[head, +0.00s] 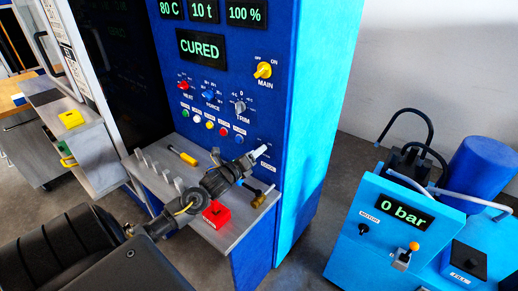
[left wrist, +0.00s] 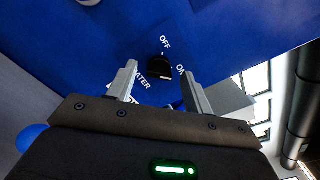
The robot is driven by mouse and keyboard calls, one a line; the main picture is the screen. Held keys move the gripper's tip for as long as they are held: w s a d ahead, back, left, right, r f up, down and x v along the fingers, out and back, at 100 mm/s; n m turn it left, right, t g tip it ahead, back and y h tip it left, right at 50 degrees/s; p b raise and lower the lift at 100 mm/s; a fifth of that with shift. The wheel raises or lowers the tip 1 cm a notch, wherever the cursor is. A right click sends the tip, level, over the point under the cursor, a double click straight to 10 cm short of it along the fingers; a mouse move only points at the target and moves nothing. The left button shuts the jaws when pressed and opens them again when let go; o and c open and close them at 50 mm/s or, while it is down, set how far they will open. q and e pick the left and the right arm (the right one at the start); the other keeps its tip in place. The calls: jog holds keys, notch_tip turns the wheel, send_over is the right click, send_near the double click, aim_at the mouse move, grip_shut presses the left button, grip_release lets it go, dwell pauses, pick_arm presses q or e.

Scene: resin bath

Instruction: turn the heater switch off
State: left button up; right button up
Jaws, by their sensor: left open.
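The heater switch (left wrist: 161,68) is a small black knob on a blue panel in the left wrist view. White OFF and ON marks stand around it, with a partly covered HEATER label beside it. Which mark the knob points to is too small to tell for certain. My left gripper (left wrist: 159,72) is open, with one finger on each side of the knob in this view. Whether the fingers touch it I cannot tell. In the head view my left gripper (head: 259,154) is at the lower right of the blue panel, and the heater switch cannot be made out there. My right gripper is not in view.
The panel (head: 212,87) carries a CURED display (head: 202,47) and several other knobs and buttons. Below, a grey shelf (head: 240,234) holds a red block (head: 216,214) and a yellow-handled tool (head: 183,155). A blue pump unit (head: 352,260) reading 0 bar stands at right, with open floor between.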

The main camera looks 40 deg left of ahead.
pick_arm(q)
jog(key=shift+w, duration=0.95)
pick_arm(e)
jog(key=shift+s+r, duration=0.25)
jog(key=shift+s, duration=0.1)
pick_arm(q)
jog(key=c, duration=1)
